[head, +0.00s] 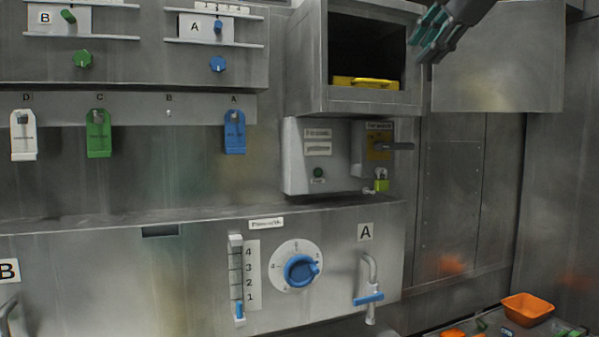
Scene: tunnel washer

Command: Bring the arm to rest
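My gripper (422,48) is at the top right of the head view, on the end of my dark arm, which enters from the top edge. Its teal fingers point down and to the left, in front of the gap between the open cabinet (305,60) and its door panel (500,70). I see nothing held in the fingers. The angle and small size do not show whether they are apart or closed.
A yellow item (362,82) lies in the cabinet. Below is a grey switch box (300,160) with a dark handle (395,146). Coloured tags hang at left, including a blue one (235,135). A blue dial (300,271) and an orange tray (528,308) are lower.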

